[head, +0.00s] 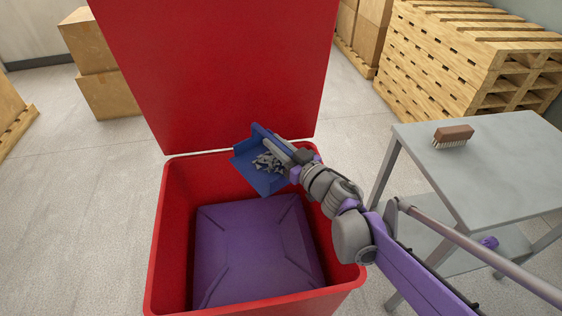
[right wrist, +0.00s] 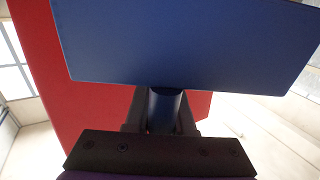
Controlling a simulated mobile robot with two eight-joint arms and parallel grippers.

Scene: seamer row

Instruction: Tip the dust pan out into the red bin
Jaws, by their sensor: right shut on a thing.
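The blue dust pan (head: 268,183) is over the back right part of the open red bin (head: 172,230), with a small heap of grey scraps (head: 268,162) in it. My right gripper (head: 298,160) is shut on the pan's handle. In the right wrist view the fingers (right wrist: 162,118) close around the blue handle, and the pan's blue underside (right wrist: 185,40) fills the top. The bin's red lid (head: 215,70) stands open at the back. A purple creased surface (head: 255,250) lies inside the bin. My left gripper is not in view.
A grey table (head: 500,170) stands at the right, with a brown brush (head: 453,136) on top and a small purple item (head: 488,242) on its lower shelf. Wooden pallets (head: 465,60) and cardboard boxes (head: 105,93) stand behind.

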